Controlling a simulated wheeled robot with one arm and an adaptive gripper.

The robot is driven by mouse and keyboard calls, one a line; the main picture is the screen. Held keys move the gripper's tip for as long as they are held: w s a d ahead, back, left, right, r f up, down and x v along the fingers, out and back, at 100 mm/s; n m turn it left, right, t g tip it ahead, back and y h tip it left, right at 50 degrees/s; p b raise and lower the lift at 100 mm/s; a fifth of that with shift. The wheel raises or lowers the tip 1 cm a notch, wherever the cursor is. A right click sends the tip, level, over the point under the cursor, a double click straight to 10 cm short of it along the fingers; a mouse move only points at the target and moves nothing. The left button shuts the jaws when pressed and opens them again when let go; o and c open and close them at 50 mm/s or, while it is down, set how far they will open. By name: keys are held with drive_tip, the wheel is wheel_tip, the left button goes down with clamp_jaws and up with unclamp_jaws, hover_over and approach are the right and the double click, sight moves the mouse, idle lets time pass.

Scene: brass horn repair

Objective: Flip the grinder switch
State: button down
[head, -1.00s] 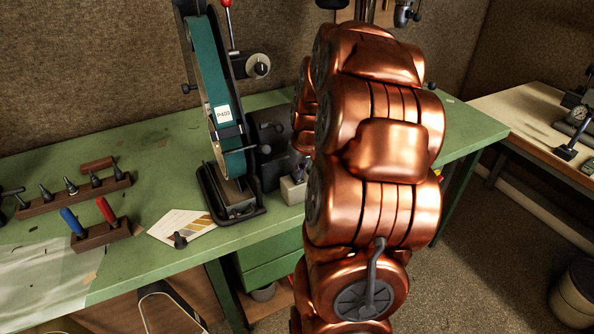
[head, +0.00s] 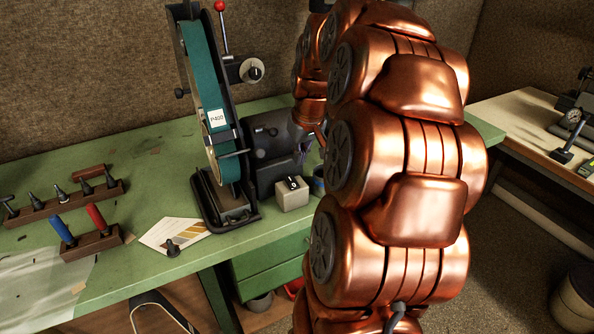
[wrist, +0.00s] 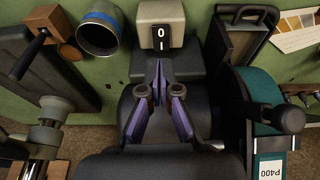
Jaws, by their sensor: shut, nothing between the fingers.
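The belt grinder (head: 210,110), with a green P400 belt and dark motor housing, stands on the green bench. In the wrist view the box (wrist: 162,11) is at top centre. My gripper (wrist: 160,66) is shut and empty, its purple fingers meeting just below the rocker in that picture. I cannot tell whether the fingertips touch it.
Left of the grinder on the bench (head: 120,262) are a card (head: 172,234), a rack of mandrels (head: 65,203) and a block with red and blue handles (head: 90,245). A pale table (head: 540,125) stands at right.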

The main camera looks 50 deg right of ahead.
sight(290, 179)
drive_tip(key=shift+b+v, duration=0.4)
drive_tip(key=shift+v, duration=1.75)
drive_tip(key=shift+s, duration=0.1)
drive_tip(key=shift+w+d+r+g+b, duration=0.15)
drive_tip(key=shift+w+b, duration=0.4)
drive_tip(key=shift+b, duration=1)
drive_tip(key=shift+w+d+r+g+b, duration=0.2)
drive_tip(key=shift+w+b, duration=0.35)
drive_tip(key=shift+b, duration=1)
drive_tip(key=shift+w+d+r+g+b, duration=0.15)
drive_tip(key=shift+w+b, duration=0.4)
drive_tip(key=shift+b, duration=1)
drive_tip(key=shift+w+d+f+p, duration=0.15)
drive_tip(key=shift+w+f+p, duration=0.2)
drive_tip(key=shift+f, duration=1.95)
drive_tip(key=shift+w+d+f+p, duration=0.1)
drive_tip(key=shift+w+f+p, duration=0.3)
drive_tip(key=shift+f, duration=1.9)
drive_tip(key=shift+w+d+f+p, duration=0.15)
drive_tip(key=shift+w+f, duration=0.35)
drive_tip(key=shift+f, duration=1.75)
